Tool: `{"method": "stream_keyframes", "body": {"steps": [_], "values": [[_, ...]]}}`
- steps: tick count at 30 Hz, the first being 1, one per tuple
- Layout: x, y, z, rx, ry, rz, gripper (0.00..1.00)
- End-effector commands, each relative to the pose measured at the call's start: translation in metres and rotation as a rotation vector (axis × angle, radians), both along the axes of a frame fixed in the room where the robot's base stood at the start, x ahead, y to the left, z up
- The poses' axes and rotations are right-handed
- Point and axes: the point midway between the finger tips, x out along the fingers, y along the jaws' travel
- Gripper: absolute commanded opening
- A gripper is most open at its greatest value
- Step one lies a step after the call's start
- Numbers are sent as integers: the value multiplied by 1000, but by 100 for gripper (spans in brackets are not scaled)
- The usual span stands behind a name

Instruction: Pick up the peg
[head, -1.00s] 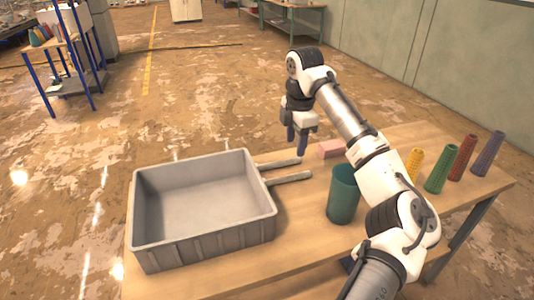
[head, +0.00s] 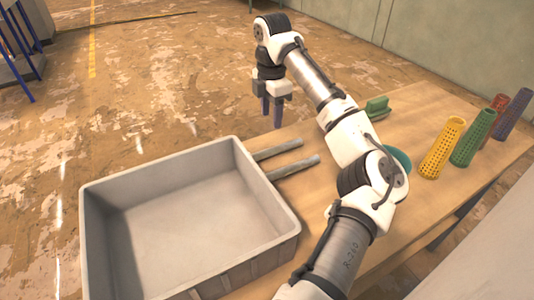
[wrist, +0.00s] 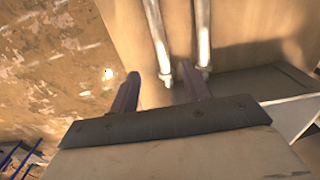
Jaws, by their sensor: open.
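Two slim grey metal rods, a far rod (head: 277,149) and a near rod (head: 293,167), lie on the wooden table just right of the grey bin. I cannot tell which one is the peg. Both rods also show in the wrist view, at the left (wrist: 157,38) and right (wrist: 203,32). My gripper (head: 272,116) points down, open and empty, above the table's far edge, beyond the rods in the head view. In the wrist view my gripper (wrist: 160,76) has its two fingers apart with nothing between them.
A large empty grey bin (head: 190,276) fills the front left. A teal cup (head: 402,157) is mostly hidden behind my arm. A green object (head: 377,106) lies behind it. Perforated yellow (head: 441,148), green (head: 473,138), red and purple cones stand at the right.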

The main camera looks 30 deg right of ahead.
Motion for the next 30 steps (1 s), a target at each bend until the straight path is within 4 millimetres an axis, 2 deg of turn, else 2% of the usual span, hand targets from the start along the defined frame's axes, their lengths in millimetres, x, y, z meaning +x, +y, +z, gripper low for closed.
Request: {"method": "stream_keyframes", "body": {"steps": [3, 9, 19, 27, 30], "values": [[0, 1, -26, 6, 2, 1, 47], [0, 1, -59, 4, 0, 2, 47], [0, 1, -80, 3, 0, 2, 47], [-1, 1, -117, 1, 1, 0, 47], [-1, 2, -122, 0, 0, 1, 47]]}}
